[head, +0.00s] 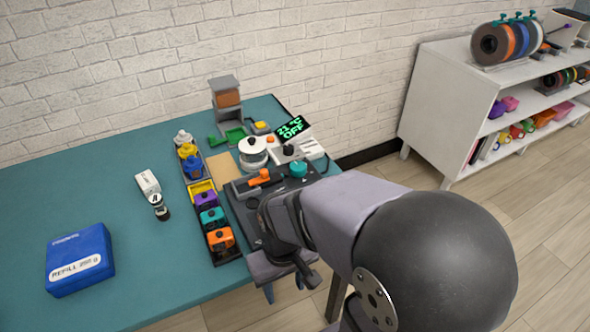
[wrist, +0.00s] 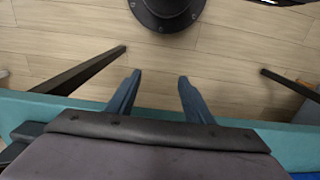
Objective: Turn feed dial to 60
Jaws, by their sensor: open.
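A teal round knob (head: 298,169) sits on the right end of a dark machine (head: 238,187), beside an orange lever (head: 262,177). It looks like the feed dial, but its scale and setting are too small to read. My gripper (head: 284,287) is off the table's right-front edge, well apart from the knob, with my arm covering part of the machine. In the wrist view my gripper (wrist: 160,82) is open and empty, its two blue fingers apart above the wooden floor. No dial shows in the wrist view.
A blue refill box (head: 80,258) lies far left; the table's left is mostly clear.

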